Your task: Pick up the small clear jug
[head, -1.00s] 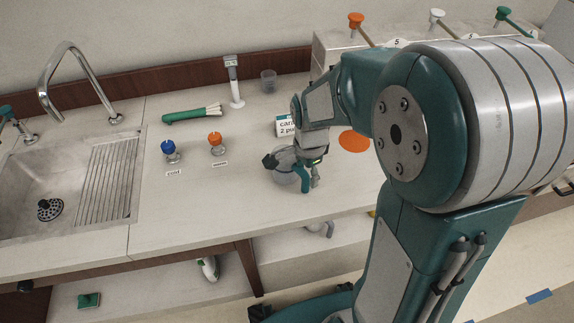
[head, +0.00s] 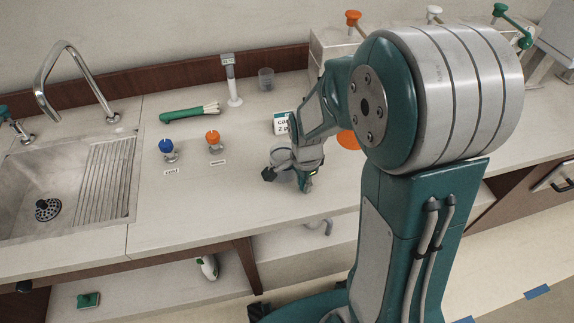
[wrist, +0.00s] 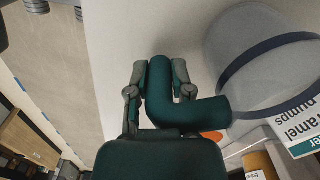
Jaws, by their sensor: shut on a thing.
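The small clear jug (head: 281,157) is at the counter's front part in the head view, partly hidden behind my gripper (head: 302,174). In the wrist view the jug (wrist: 238,45) fills the upper right, with see-through grey walls and a dark band round it. Its thick teal handle (wrist: 190,113) bends between my two fingers. My gripper (wrist: 161,78) is shut on this handle, one finger on each side. I cannot tell clearly whether the jug's base touches the counter.
A white card about caramel pumps (head: 281,124) stands just behind the jug, with an orange disc (head: 347,140) to its right. The sink (head: 50,180) is left.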

